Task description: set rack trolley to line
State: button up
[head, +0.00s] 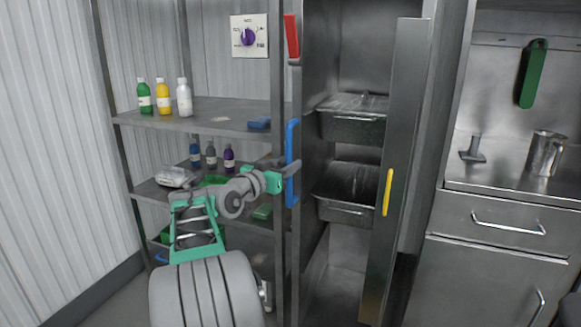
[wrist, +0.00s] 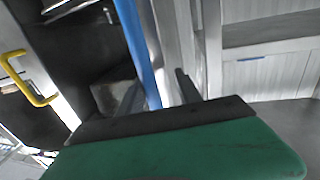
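A tall steel rack unit (head: 312,75) holds two metal trays (head: 352,127) one above the other; I cannot tell for sure that it is the trolley. A vertical blue handle (head: 292,138) is on its left edge and also shows in the wrist view (wrist: 138,45). My gripper (head: 288,170) is at the lower part of this handle. In the wrist view my gripper (wrist: 160,90) has its fingers apart, with the blue bar passing between them, closer to the left finger. Contact with the bar cannot be made out.
A steel door or panel (head: 405,110) with a yellow handle (head: 387,192) stands at the rack's right. Shelves (head: 205,119) with bottles are behind my arm at the left. A steel counter (head: 510,192) with a metal cup (head: 545,153) is at the right.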

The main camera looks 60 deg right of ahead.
jog(key=shift+w+a+b, duration=0.15)
jog(key=shift+a+b, duration=0.2)
jog(key=shift+a, duration=0.5)
jog(key=shift+w+a+b, duration=0.1)
jog(key=shift+a+b, duration=0.2)
jog(key=shift+a, duration=0.55)
jog(key=shift+w, duration=0.1)
